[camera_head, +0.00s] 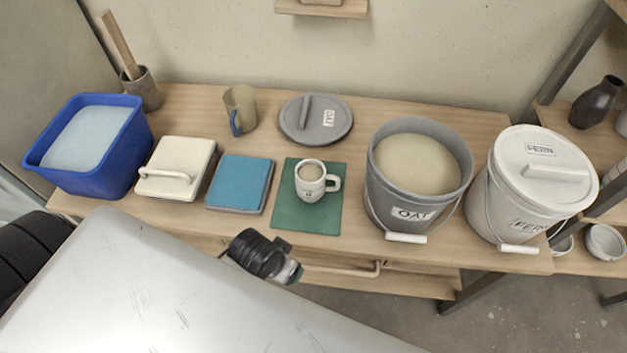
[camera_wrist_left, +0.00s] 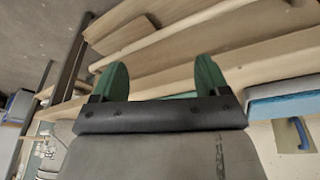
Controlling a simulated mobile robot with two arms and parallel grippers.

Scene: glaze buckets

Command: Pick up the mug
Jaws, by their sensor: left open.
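A white speckled mug (camera_head: 307,190) stands upright on a green mat (camera_head: 290,222) near the middle of the bench, its handle pointing right. It looks filled with something beige. A second, olive mug (camera_head: 244,98) with a blue handle stands further back to the left. My left gripper (camera_head: 297,274) is below and in front of the bench's front edge, apart from both mugs; its fingers are mostly hidden there by its black wrist. In the left wrist view, its two green fingers (camera_wrist_left: 160,70) are spread apart with nothing between them. My right gripper is not in view.
A grey OAT bucket (camera_head: 400,205) stands right of the mat, beside a lidded white FERN bucket (camera_head: 515,205). A grey lid (camera_head: 330,128) lies behind. Left are blue tiles (camera_head: 240,183), a cream block with a handle (camera_head: 172,165) and a blue tub (camera_head: 110,165).

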